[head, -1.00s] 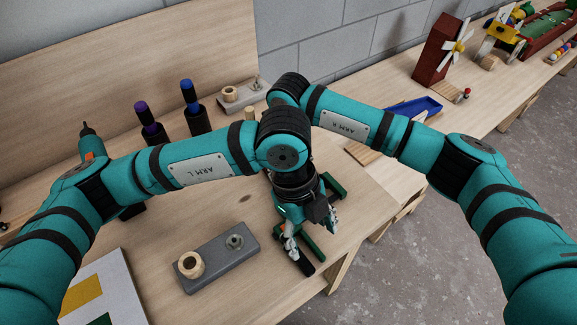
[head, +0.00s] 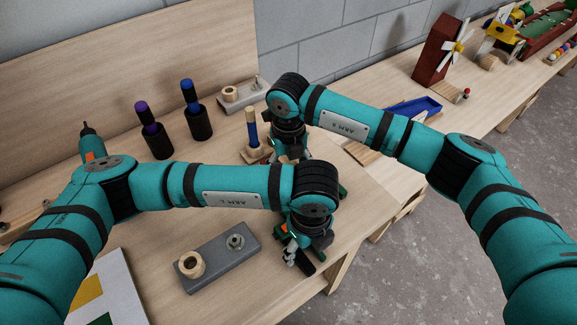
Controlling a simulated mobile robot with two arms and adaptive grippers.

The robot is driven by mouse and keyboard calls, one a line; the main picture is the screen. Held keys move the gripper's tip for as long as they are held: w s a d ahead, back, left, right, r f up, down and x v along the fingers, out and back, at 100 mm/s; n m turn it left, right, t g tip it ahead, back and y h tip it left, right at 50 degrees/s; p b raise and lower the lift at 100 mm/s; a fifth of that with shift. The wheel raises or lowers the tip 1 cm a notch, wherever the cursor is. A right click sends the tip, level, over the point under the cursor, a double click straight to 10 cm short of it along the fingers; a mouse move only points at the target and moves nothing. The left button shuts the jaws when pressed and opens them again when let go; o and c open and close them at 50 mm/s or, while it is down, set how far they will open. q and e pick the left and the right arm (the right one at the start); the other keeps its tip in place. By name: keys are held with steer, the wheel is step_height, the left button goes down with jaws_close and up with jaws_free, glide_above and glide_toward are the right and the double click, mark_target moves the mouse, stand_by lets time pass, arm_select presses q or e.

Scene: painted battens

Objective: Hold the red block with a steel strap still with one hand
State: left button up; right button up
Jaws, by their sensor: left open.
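I cannot make out a red block with a steel strap; my arms cover part of the bench. My left gripper (head: 296,258) is open, low over the bench's front right edge, beside a dark cylindrical piece. Green pieces (head: 342,192) show partly behind my left wrist. My right wrist points down farther back, near a wooden peg on a square base (head: 252,128); its fingertips are hidden behind my left arm.
A grey block with a wooden ring and a metal fitting (head: 220,258) lies left of my left gripper. Two dark bottles (head: 195,118) stand behind. A blue tray (head: 418,108) is at the right. Bare bench top lies around the grey block.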

arm_select(q)
steer(key=shift+f, duration=0.6)
steer(key=shift+w+d, duration=0.1)
steer(key=shift+d, duration=0.1)
steer(key=shift+c, duration=0.5)
steer(key=shift+a, duration=0.1)
steer(key=c, duration=0.7)
steer(key=shift+s+a, duration=0.25)
steer(key=shift+a, duration=0.05)
jaws_close()
steer(key=o, duration=0.7)
jaws_free()
steer(key=shift+d, duration=0.1)
steer(key=shift+o, duration=0.5)
steer(key=shift+w+d, duration=0.25)
steer(key=shift+d, duration=0.05)
